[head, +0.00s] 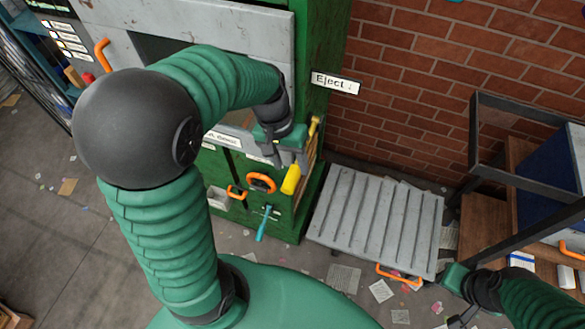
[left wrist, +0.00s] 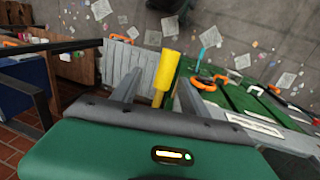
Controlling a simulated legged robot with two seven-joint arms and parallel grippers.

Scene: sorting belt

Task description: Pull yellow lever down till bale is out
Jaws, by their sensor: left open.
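The yellow lever (head: 291,180) is on the right side of the green machine's front, with its thick handle pointing down and toward me. My left gripper (head: 287,155) is open just above the handle. In the left wrist view the yellow lever (left wrist: 166,70) shows between the two spread fingers of my left gripper (left wrist: 157,88); I cannot tell whether they touch it. My right gripper (head: 462,312) is low at the right, away from the lever, its jaws unclear. I see no bale; my left arm hides part of the machine's front.
The green machine (head: 318,50) bears an "Eject" sign (head: 335,83). An orange ring handle (head: 261,183) and a teal lever (head: 263,224) sit left of the yellow lever. A grey ribbed platform (head: 378,222) stands empty to the right. Papers litter the floor.

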